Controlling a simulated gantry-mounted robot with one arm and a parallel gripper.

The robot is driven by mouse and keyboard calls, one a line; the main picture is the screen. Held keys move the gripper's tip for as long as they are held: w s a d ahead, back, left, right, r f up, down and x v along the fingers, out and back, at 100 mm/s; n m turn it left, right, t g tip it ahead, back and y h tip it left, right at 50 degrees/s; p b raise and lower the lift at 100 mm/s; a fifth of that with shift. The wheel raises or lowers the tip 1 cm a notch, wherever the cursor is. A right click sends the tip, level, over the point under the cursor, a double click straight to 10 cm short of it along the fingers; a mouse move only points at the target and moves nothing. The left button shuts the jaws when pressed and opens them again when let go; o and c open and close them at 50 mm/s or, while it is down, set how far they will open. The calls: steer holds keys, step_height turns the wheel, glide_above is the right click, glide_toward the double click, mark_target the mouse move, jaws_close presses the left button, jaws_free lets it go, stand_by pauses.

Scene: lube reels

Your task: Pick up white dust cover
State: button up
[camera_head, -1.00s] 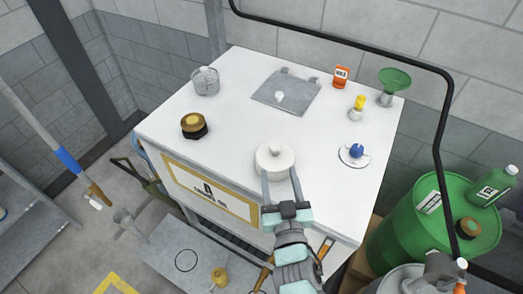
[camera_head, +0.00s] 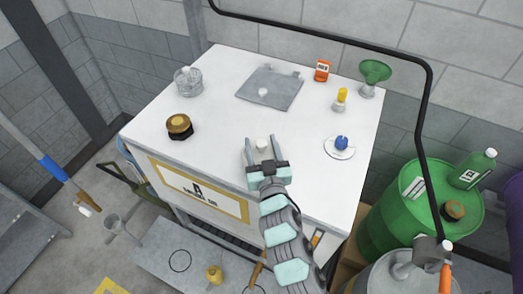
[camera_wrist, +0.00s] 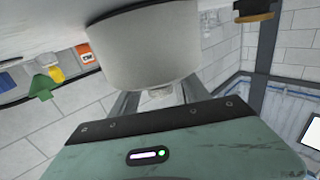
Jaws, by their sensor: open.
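The white dust cover (camera_head: 262,145) is a round white cap with a knob on top. It stands on the white cabinet top near its front edge, partly hidden by my gripper. In the wrist view the cover (camera_wrist: 148,48) fills the upper middle, with its pale knob partly visible below. My gripper (camera_head: 262,150) is open, with one finger on each side of the knob. In the wrist view the two fingers (camera_wrist: 158,103) reach up beside the knob. I cannot tell whether they touch it.
On the cabinet top (camera_head: 225,140) stand a gold-and-black cap (camera_head: 179,126), a clear container (camera_head: 188,82), a grey plate (camera_head: 270,88), an orange bottle (camera_head: 322,70), a yellow-topped item (camera_head: 340,98), a green funnel (camera_head: 374,76) and a blue-knobbed disc (camera_head: 340,146). A green drum (camera_head: 400,215) stands at right.

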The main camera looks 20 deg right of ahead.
steer(key=shift+c, duration=0.2)
jaws_close()
stand_by(0.5)
